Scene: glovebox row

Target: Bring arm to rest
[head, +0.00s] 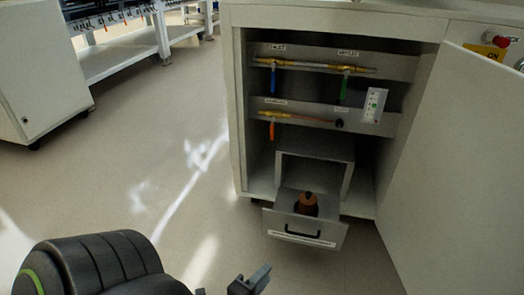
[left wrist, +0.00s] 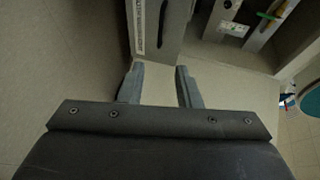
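My left arm (head: 100,265) comes in at the lower left of the head view, dark with a green stripe. My left gripper (head: 229,288) is at the bottom edge, in front of and below the open drawer (head: 300,232), apart from it. In the left wrist view the two grey fingers of the left gripper (left wrist: 159,72) stand apart with nothing between them. The drawer front (left wrist: 151,28) lies just beyond them there. My right gripper is in neither view.
A brown bottle-like object (head: 307,203) stands in the drawer. The open cabinet (head: 239,120) holds pipes with coloured valve handles. Its door (head: 455,170) swings out at the right. A white cabinet (head: 40,75) stands at the upper left. The floor (head: 120,150) between is clear.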

